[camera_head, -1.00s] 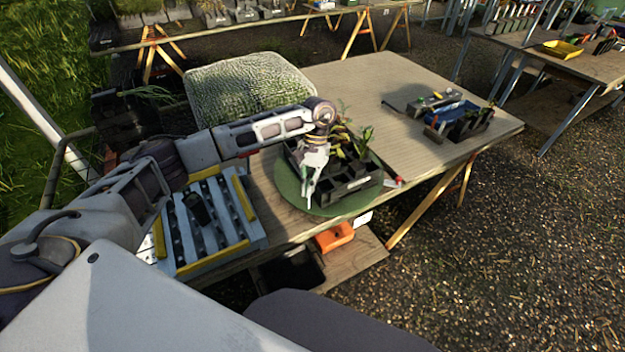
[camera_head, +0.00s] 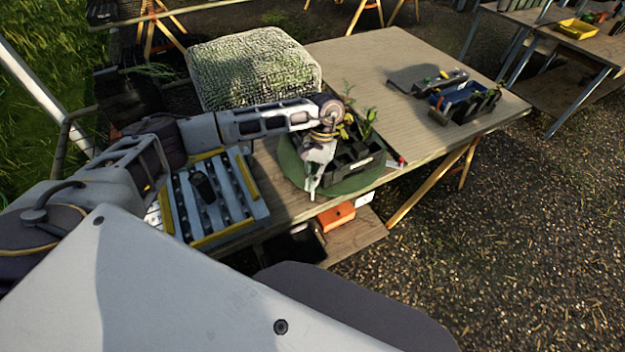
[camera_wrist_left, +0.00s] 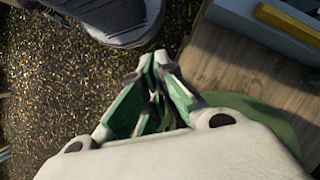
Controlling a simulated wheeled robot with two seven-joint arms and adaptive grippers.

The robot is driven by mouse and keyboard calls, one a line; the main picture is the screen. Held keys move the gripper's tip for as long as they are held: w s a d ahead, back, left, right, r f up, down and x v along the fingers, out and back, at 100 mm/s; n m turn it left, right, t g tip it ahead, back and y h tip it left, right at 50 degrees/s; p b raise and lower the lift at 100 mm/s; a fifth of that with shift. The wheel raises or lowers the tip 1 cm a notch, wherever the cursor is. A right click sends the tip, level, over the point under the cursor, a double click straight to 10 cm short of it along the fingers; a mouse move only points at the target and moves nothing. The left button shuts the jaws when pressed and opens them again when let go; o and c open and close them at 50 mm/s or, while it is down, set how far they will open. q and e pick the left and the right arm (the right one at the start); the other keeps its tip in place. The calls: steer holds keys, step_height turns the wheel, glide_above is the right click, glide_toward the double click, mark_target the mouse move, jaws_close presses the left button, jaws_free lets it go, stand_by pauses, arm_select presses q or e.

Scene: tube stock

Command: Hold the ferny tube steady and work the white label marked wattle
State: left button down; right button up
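A black tray of tubes (camera_head: 362,172) holds several green seedlings (camera_head: 366,124) on a round green mat (camera_head: 292,160). I cannot tell which plant is the ferny one, and no wattle label can be read. My left gripper (camera_head: 312,194) points down at the mat's front left edge, left of the tray and apart from it. In the left wrist view its green-padded fingers (camera_wrist_left: 155,60) come together at the tips with nothing visible held. Gravel shows beyond the tips, and the mat (camera_wrist_left: 262,112) lies to the right. My right gripper is out of view.
A ribbed grey rack with yellow rails (camera_head: 226,232) stands left, holding a dark pot (camera_head: 203,187). A woven block (camera_head: 255,68) sits behind my left arm. A blue tray (camera_head: 463,94) and tools lie at the right. The middle of the table (camera_head: 370,62) is bare.

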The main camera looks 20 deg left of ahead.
arm_select(q)
steer(key=shift+r+p, duration=2.55)
steer(key=shift+r, duration=0.5)
steer(key=shift+r+p, duration=0.4)
